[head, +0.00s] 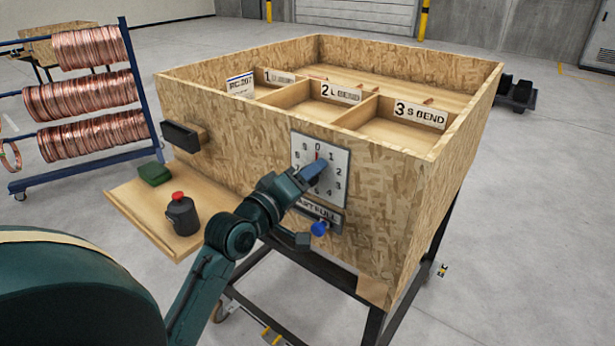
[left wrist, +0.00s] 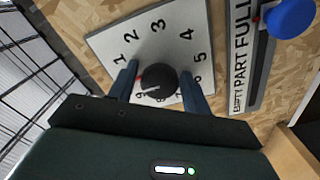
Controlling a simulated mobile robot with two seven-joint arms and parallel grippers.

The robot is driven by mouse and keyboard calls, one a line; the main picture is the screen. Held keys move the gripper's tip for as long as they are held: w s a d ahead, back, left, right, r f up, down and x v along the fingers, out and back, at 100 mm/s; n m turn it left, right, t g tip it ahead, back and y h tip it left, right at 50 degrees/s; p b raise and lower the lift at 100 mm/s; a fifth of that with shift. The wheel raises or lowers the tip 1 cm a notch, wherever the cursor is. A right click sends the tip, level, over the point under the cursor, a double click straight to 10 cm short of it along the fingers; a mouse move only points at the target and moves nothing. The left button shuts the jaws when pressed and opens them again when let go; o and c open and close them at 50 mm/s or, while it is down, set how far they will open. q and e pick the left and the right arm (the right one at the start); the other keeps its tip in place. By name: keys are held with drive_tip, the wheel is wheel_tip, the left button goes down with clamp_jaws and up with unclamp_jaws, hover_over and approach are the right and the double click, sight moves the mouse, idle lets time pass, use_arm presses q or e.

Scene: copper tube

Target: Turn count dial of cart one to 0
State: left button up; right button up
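The count dial (head: 334,183) is a white square plate with numbers on the front wall of the wooden cart (head: 395,215). In the head view a red mark shows just below the 0 at its top. In the left wrist view the black round knob (left wrist: 158,78) has a red mark at its left, by the finger that covers the 0. My left gripper (head: 314,170) is at the dial. Its two blue fingers (left wrist: 160,78) stand on either side of the knob, with a narrow gap showing at the left finger. My right gripper is not in view.
A side shelf (head: 140,222) holds a black canister with a red top (head: 182,214) and a green block (head: 154,174). A rack of copper coils (head: 80,90) stands at left.

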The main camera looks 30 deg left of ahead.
use_arm(q)
drive_tip(key=shift+o, duration=0.9)
drive_tip(key=shift+s, duration=0.15)
drive_tip(key=s+a, duration=0.1)
drive_tip(key=s, duration=1.1)
drive_tip(key=shift+s, duration=0.4)
